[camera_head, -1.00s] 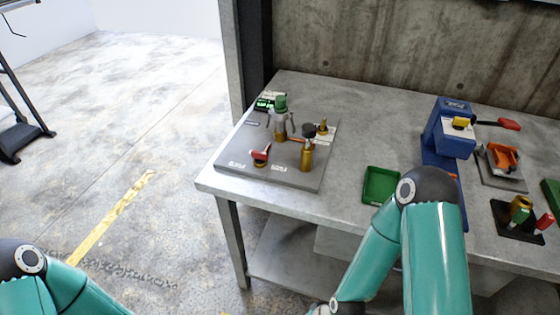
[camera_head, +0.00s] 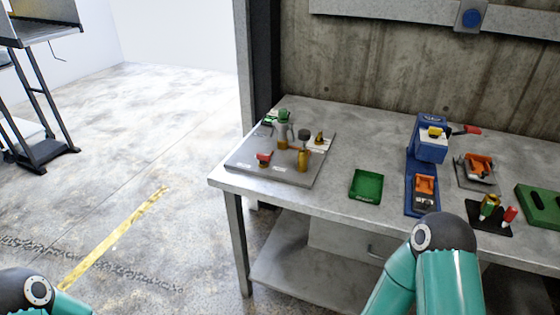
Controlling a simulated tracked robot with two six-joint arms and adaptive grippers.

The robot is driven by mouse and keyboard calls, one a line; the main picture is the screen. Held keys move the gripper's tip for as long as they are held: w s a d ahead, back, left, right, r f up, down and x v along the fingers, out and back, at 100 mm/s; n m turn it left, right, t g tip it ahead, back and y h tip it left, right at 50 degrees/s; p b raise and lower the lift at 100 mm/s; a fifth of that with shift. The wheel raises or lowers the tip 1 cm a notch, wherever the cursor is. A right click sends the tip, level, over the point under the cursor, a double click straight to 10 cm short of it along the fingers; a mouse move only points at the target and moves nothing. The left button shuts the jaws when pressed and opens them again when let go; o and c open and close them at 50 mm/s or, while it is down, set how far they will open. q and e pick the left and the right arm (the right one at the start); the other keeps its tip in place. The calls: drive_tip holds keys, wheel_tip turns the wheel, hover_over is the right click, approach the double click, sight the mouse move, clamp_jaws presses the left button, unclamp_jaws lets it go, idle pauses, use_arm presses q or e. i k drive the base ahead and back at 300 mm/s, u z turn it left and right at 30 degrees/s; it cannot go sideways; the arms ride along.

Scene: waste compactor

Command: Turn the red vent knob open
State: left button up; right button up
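The red vent knob (camera_head: 263,157) is small and sits at the front left of a grey panel board (camera_head: 287,174) on the workbench. Behind it on the board stand a green-topped metal fitting (camera_head: 283,130) and a brass post with a dark round top (camera_head: 303,157). My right arm comes up from the bottom right, in front of the bench, well away from the knob. My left arm shows only at the bottom left corner, over the floor. Both grippers are outside the picture.
A green tray (camera_head: 366,187) lies on the bench right of the board. A blue press (camera_head: 429,140) stands further right, with an orange-and-grey fixture (camera_head: 476,168) beside it. A black plate (camera_head: 488,220) and a green block (camera_head: 541,208) lie at the right. Bench top between board and tray is clear.

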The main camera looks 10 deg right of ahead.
sight(264, 159)
drive_tip(key=u, duration=0.15)
drive_tip(key=i, duration=0.9)
drive_tip(key=z, duration=0.05)
